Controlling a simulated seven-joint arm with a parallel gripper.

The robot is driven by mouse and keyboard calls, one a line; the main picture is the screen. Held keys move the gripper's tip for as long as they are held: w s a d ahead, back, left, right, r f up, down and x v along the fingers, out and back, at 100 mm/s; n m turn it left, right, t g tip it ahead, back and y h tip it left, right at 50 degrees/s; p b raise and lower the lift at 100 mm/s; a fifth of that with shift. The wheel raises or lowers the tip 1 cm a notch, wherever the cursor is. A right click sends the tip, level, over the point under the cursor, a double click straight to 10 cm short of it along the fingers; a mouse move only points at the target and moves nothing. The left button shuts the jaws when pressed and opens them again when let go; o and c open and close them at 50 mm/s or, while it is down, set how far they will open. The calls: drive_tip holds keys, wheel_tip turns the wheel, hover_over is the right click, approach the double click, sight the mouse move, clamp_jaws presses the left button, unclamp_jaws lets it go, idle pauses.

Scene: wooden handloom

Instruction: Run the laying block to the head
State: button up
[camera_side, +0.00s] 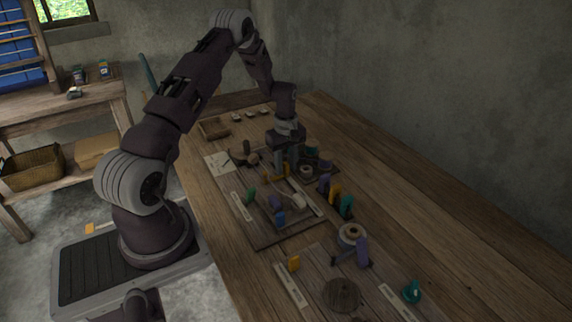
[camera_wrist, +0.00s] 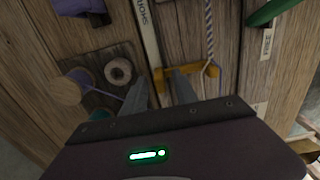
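In the wrist view, an orange bar (camera_wrist: 203,78) crosses the board under a twisted pale cord (camera_wrist: 209,35), with a small pale loop at its right side. I cannot tell for sure whether this bar is the laying block. My gripper (camera_wrist: 158,84) points down with its two fingers apart. The bar's left end shows between the fingers, and the right finger covers part of it. No firm grip shows.
A pale lettered rail (camera_wrist: 147,35) runs near the fingers. A spool (camera_wrist: 118,70) and a round wooden piece with purple thread (camera_wrist: 70,90) lie to the left. A green handle (camera_wrist: 272,12) is upper right. Several coloured upright pegs stand nearby; the table's right side (camera_side: 440,190) is clear.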

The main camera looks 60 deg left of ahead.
clamp_jaws()
drive_tip(key=shift+r, duration=0.1)
idle(1.2)
